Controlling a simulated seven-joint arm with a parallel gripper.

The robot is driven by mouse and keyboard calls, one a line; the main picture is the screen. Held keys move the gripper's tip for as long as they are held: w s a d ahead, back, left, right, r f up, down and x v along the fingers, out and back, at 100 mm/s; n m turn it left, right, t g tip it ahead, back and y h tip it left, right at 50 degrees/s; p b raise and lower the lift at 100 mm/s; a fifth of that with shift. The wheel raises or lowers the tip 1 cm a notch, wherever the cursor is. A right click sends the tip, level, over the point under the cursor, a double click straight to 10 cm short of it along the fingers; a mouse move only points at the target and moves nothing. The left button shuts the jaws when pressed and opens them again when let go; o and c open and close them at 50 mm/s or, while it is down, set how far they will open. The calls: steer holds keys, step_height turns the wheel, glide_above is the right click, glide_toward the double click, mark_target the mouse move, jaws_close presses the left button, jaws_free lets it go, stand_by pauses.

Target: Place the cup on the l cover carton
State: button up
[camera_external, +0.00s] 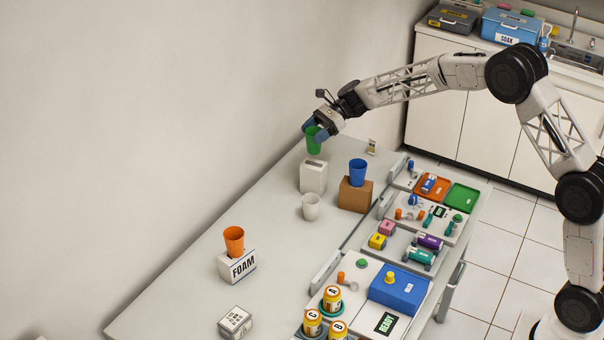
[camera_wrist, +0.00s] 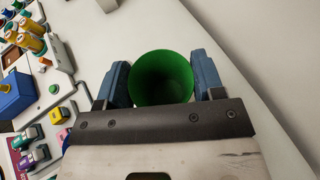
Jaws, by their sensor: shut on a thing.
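A green cup (camera_external: 314,142) is upright between the blue fingers of my gripper (camera_external: 316,129). In the wrist view, my gripper (camera_wrist: 160,82) has a finger on each side of the green cup (camera_wrist: 161,78). In the external view, the cup is directly over a white carton (camera_external: 313,178); I cannot tell whether its base touches the carton's top. A blue cup (camera_external: 357,172) stands on a brown carton (camera_external: 355,196). An orange cup (camera_external: 234,240) stands on a white FOAM carton (camera_external: 237,266). A white cup (camera_external: 311,207) stands on the table. No label reading "l cover" is legible.
A small printed white carton (camera_external: 235,322) is near the front of the table (camera_external: 185,295). Trays on the right hold several coloured items, a blue box (camera_external: 398,289) and several lettered canisters (camera_external: 332,299). The wall is close on the left. The table's middle left is clear.

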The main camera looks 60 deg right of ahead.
mark_target(314, 144)
steer(key=shift+f, duration=2.45)
steer(key=shift+f, duration=0.1)
steer(key=o, duration=0.9)
steer(key=v, duration=1.2)
